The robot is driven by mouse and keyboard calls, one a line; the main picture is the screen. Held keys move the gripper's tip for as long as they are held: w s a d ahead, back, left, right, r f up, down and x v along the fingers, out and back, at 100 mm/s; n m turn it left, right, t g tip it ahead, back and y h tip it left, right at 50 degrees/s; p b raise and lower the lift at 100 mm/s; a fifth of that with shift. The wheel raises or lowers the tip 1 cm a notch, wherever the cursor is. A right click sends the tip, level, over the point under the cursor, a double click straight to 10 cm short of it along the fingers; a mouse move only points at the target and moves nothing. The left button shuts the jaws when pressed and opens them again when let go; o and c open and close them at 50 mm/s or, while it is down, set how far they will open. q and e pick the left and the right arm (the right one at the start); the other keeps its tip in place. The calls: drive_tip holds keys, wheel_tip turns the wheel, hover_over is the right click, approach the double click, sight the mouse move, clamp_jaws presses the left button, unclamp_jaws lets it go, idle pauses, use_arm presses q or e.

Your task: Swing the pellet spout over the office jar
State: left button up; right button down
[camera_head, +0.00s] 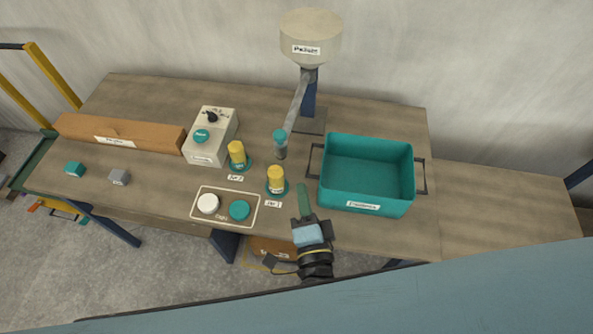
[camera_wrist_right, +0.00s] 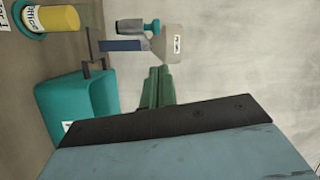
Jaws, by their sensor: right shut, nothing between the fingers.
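The cream pellet hopper (camera_head: 311,38) stands on a post at the back of the table. Its grey spout (camera_head: 297,105) slants down to the front left, with a teal collar (camera_head: 280,136) near its end. In the head view the spout end shows behind the front yellow jar, not over it. That jar (camera_head: 276,178) stands on a teal disc by a Jar 1 label; in the right wrist view the jar (camera_wrist_right: 58,19) reads "Office". My right gripper (camera_head: 304,190) is shut and empty, just right of this jar, with green fingers (camera_wrist_right: 157,85). My left gripper is out of view.
A second yellow jar (camera_head: 237,152) stands behind left, beside a control box (camera_head: 211,137). A teal bin (camera_head: 366,174) is close on the right. A tray (camera_head: 225,190) with a white and a teal lid lies at the front. The right table end is clear.

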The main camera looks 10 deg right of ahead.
sight(284, 138)
drive_tip(key=w+d+r+n+g+y+b, duration=0.25)
drive_tip(key=d+n+g+y+b, duration=0.55)
drive_tip(key=n, duration=1.5)
drive_tip(key=w+a, duration=0.2)
drive_tip(key=w, duration=0.1)
drive_tip(key=w+a+f+t+y, duration=0.1)
drive_tip(key=w+a, duration=0.2)
drive_tip(key=w, duration=0.1)
drive_tip(key=w+a+t+y+b, duration=0.1)
drive_tip(key=w+a, duration=0.1)
drive_tip(key=w, duration=0.1)
drive_tip(key=shift+w+a+f, duration=0.25)
drive_tip(key=shift+a, duration=0.1)
